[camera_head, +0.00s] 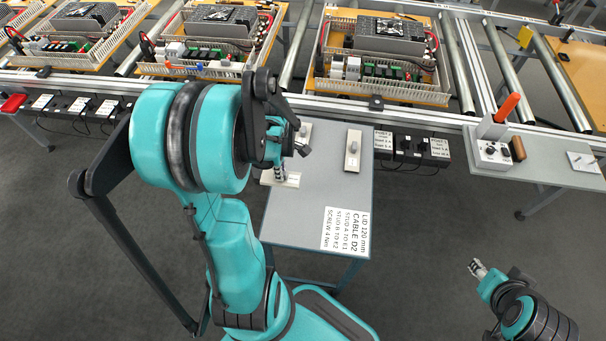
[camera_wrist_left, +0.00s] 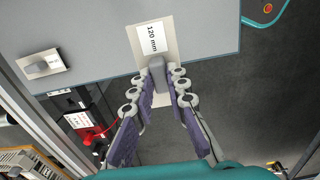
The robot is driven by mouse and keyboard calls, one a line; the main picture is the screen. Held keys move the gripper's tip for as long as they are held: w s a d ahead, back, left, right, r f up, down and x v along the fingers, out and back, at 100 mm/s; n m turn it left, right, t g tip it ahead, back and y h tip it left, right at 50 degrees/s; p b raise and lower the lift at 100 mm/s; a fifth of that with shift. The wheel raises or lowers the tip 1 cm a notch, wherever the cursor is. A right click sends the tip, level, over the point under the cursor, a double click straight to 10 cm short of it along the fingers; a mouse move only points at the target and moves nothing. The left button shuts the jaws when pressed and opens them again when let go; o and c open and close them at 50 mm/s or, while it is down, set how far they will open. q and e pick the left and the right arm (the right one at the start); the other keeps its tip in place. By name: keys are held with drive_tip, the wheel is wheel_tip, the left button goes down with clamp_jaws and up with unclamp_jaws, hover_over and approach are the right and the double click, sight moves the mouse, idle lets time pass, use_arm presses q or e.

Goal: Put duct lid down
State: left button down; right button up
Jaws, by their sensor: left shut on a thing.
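A pale duct lid (camera_wrist_left: 151,38) with a grey knob (camera_wrist_left: 157,73) and a "120 mm" label shows in the left wrist view. My left gripper (camera_wrist_left: 160,88) is shut on that knob. In the head view the lid (camera_head: 288,180) is at the left edge of the small grey table (camera_head: 318,190), partly hidden by my left gripper (camera_head: 280,172). I cannot tell whether it touches the table top. My right gripper (camera_head: 478,268) is apart at lower right, over the floor; its fingers are too small to read.
A second pale lid with a knob (camera_head: 352,152) lies on the table. A printed sheet (camera_head: 345,230) lies at its front. Behind runs a conveyor with several wired panels (camera_head: 378,60). The table's middle is clear.

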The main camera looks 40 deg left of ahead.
use_arm(q)
drive_tip(key=w+f+b, duration=0.5)
drive_tip(key=w+f, duration=0.5)
drive_tip(key=shift+w+d+f, duration=0.1)
drive_tip(key=shift+w+f, duration=0.15)
drive_tip(key=shift+f, duration=0.05)
drive_tip(key=shift+r, duration=0.1)
drive_tip(key=shift+f+b, duration=0.45)
drive_tip(key=shift+b, duration=0.1)
drive_tip(key=c, duration=1.9)
unclamp_jaws()
drive_tip(key=o, duration=0.4)
drive_tip(key=shift+r, duration=0.1)
